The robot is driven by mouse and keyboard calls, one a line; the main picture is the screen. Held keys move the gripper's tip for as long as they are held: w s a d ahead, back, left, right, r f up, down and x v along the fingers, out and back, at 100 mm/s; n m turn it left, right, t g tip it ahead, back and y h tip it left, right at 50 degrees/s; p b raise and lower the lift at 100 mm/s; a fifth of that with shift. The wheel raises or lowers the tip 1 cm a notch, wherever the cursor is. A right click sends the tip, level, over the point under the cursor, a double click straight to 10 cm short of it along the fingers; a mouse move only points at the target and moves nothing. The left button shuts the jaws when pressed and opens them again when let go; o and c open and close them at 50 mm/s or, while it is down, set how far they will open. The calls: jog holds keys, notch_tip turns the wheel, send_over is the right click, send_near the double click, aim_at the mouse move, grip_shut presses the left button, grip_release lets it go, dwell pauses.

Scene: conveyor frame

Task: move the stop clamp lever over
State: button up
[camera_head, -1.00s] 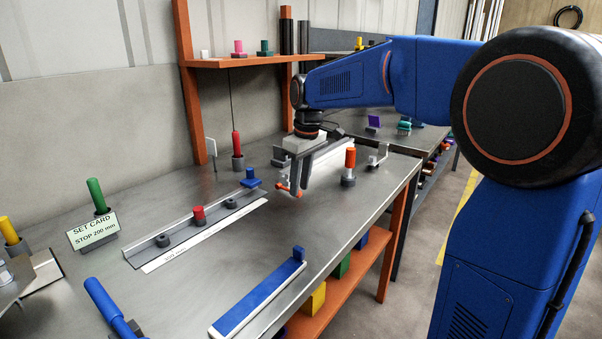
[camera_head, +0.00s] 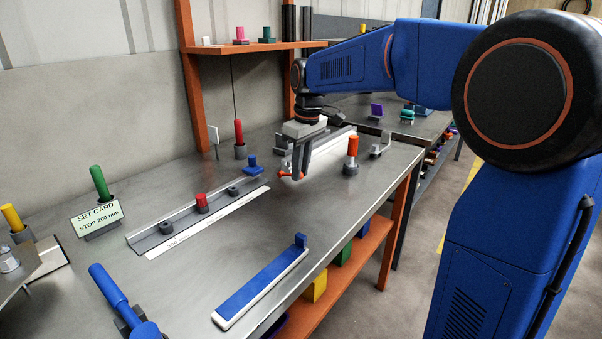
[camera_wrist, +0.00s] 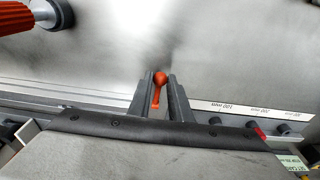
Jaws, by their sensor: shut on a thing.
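The stop clamp lever (camera_wrist: 160,88) is orange with a round knob. In the wrist view it stands between the two grey fingers of my gripper (camera_wrist: 159,80), which are shut on it. In the head view, my gripper (camera_head: 292,174) points down at the far end of the rail, low over the bench. Orange bits of the lever (camera_head: 284,172) show beside the fingertips. The fingers hide most of the lever and the stop beneath it.
A rail (camera_head: 180,228) with a white scale, a red knob (camera_head: 201,202) and dark knobs runs left of my gripper. An orange-topped post (camera_head: 352,150) stands close on the right. A set card (camera_head: 98,218) reads "STOP 200 mm".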

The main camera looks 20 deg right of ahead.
jog(key=shift+r, duration=0.2)
jog(key=shift+w+a+r, duration=0.15)
jog(key=shift+w+r, duration=0.05)
jog(key=shift+r, duration=0.3)
jog(key=shift+w+a+r, duration=0.1)
jog(key=shift+w+r, duration=0.1)
jog(key=shift+r, duration=0.25)
